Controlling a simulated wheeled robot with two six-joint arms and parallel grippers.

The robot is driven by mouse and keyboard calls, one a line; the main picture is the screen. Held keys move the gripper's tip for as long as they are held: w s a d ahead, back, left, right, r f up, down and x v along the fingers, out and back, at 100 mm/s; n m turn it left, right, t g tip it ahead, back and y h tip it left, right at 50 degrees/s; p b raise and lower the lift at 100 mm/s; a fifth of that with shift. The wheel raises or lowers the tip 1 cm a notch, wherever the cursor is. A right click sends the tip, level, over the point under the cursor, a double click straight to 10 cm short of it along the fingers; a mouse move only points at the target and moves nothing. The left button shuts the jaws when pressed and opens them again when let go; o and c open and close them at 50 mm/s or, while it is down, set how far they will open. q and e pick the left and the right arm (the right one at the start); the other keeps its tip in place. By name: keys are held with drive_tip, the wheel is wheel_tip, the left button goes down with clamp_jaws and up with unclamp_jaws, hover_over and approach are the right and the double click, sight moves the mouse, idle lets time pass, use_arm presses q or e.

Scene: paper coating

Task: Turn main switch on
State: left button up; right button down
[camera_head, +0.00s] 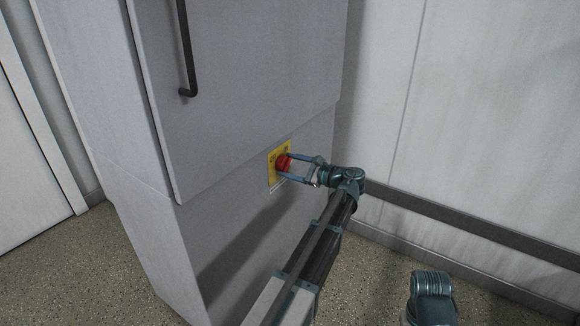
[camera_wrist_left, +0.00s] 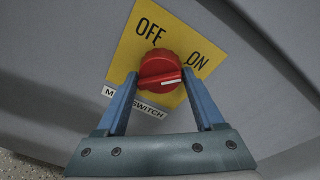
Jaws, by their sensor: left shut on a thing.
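The main switch is a red round knob (camera_head: 283,162) on a yellow plate (camera_head: 271,178) on the grey cabinet. In the left wrist view the knob (camera_wrist_left: 160,66) sits at the middle of the plate (camera_wrist_left: 125,54). "OFF" is printed above it and "ON" to its upper right. A white mark on the knob's lower right lies nearly level in the picture. A white label (camera_wrist_left: 150,109) below is partly hidden by a finger. My left gripper (camera_head: 290,163) has its blue fingers shut on the knob, one on each side. My right gripper is not in view.
The tall grey cabinet (camera_head: 235,90) has a door with a dark handle (camera_head: 187,60) above the switch. A white wall (camera_head: 480,110) with a dark rail (camera_head: 460,225) stands to the right. Bare speckled floor (camera_head: 370,290) lies below.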

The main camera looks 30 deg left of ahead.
use_arm(q)
drive_tip(key=shift+w+m, duration=0.15)
drive_tip(key=shift+m, duration=0.15)
idle(0.4)
drive_tip(key=o, duration=1.3)
drive_tip(key=shift+o, duration=0.2)
drive_tip(key=shift+d, duration=0.1)
drive_tip(key=s+d+r+p, duration=0.1)
drive_tip(key=d, duration=1.2)
drive_tip(key=shift+d+r+p, duration=0.25)
drive_tip(key=shift+r+p, duration=0.1)
drive_tip(key=shift+s, duration=0.15)
